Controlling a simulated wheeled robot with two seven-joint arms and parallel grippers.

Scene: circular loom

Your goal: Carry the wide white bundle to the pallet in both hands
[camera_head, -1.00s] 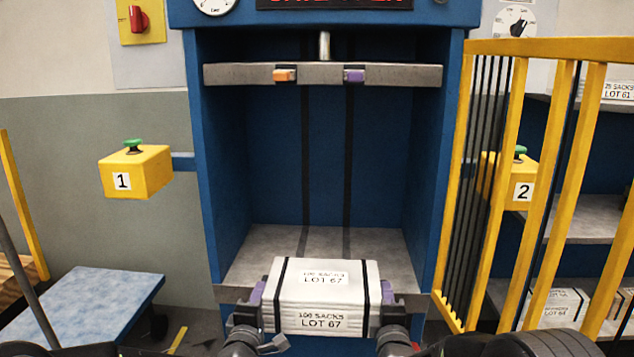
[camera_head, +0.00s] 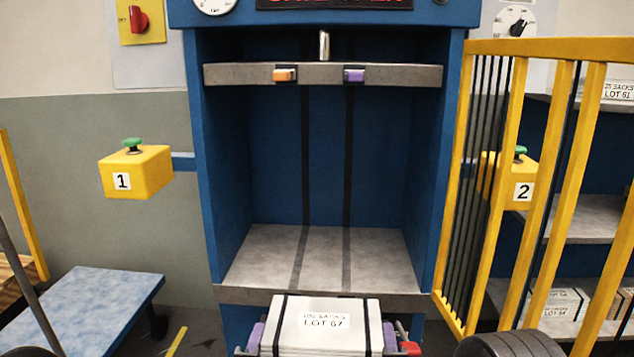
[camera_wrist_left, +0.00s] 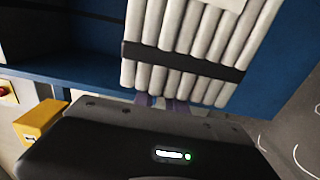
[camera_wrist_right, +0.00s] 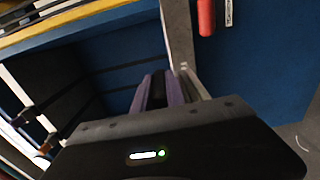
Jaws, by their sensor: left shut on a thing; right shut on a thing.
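The wide white bundle (camera_head: 287,338), labelled LOT 67 with two black straps, is held level in front of the press, at the bottom of the head view and partly cut off. My left gripper (camera_head: 255,337) is shut on its left end; my right gripper (camera_head: 391,337) is shut on its right end. The left wrist view shows the bundle's stacked white rolls and dark strap (camera_wrist_left: 185,58) beyond the purple fingers. In the right wrist view the purple fingers (camera_wrist_right: 167,92) meet the bundle's narrow pale side.
The blue press (camera_head: 205,170) stands ahead with its bed (camera_head: 325,255) empty. A blue-topped cart (camera_head: 90,305) is at left. Wooden slats (camera_head: 15,283) show at the far left edge. A yellow guard (camera_head: 535,200) stands at right, with shelved bundles (camera_head: 560,303) behind it.

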